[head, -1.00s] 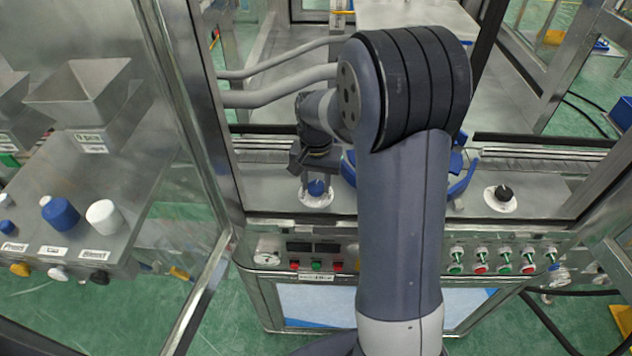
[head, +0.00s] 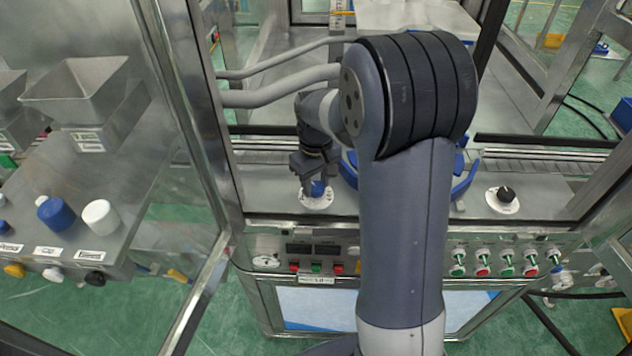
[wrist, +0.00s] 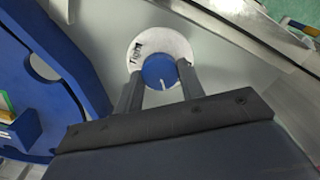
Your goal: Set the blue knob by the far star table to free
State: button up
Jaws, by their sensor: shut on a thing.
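The blue knob (head: 317,189) stands on a round white dial plate (head: 316,202) on the steel deck, left of my arm. In the wrist view the knob (wrist: 158,70) sits between my two fingers, with a white pointer mark on its near side. The dial plate (wrist: 137,48) shows a word at its left that looks like "Tight"; its near part is hidden. My gripper (wrist: 161,74) is shut on the knob. The blue star table (head: 466,182) is mostly hidden behind my arm; its curved blue edge (wrist: 72,62) shows at left in the wrist view.
A black knob (head: 505,193) on another white plate is at the right of the deck. A row of red and green switches (head: 505,258) is on the front panel. A glass door frame (head: 197,100) stands at left, with a hopper (head: 75,90) beyond it.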

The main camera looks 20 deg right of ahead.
aim_at(316, 186)
jog(key=shift+n, duration=0.7)
jog(key=o, duration=1)
jog(key=shift+r, duration=0.1)
notch_tip(316, 186, up, 11)
jog(key=shift+b, duration=0.45)
